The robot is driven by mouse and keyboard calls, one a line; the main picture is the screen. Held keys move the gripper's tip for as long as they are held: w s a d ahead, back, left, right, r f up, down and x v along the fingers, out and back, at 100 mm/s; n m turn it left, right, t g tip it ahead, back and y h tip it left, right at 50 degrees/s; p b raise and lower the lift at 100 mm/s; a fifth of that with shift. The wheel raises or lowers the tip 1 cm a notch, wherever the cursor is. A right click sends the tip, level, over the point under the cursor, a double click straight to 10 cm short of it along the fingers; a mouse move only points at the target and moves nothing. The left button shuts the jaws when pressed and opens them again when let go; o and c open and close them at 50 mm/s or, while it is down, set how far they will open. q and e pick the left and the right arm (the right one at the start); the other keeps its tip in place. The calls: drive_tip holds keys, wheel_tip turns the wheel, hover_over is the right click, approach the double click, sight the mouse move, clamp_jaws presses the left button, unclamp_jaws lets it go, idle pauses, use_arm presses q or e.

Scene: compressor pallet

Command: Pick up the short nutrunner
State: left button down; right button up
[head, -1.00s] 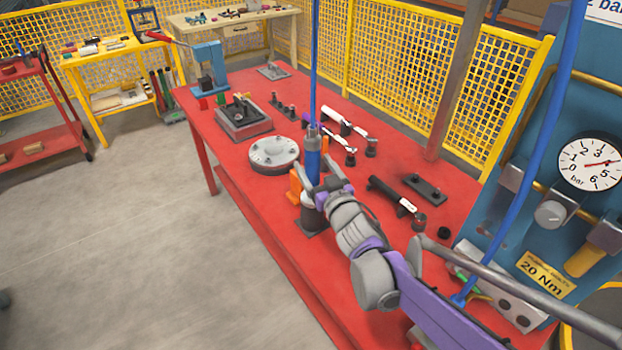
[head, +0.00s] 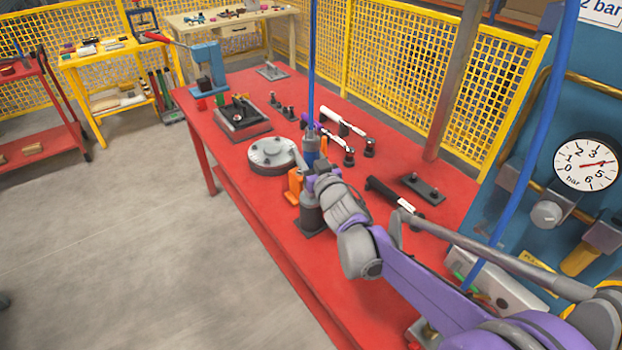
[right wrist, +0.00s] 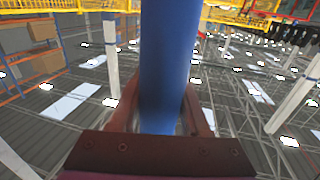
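The blue upright tool (head: 311,147), which I take to be the short nutrunner, stands in a grey holder (head: 311,215) at the near edge of the red table. A blue hose (head: 311,70) runs up from its top. My right gripper (head: 309,172) is at the tool's body, low on it. In the right wrist view, the blue body (right wrist: 168,65) passes between my right gripper's fingers (right wrist: 162,105). Whether both fingers press on it cannot be told. My left gripper is not in view.
An orange bracket (head: 295,183) and a round grey flange (head: 272,153) are close beside the tool. Dark handheld tools (head: 385,190) and a plate with studs (head: 422,188) lie to the right. The blue gauge panel (head: 545,130) stands near my right arm.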

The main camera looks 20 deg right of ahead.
clamp_jaws()
idle(1.0)
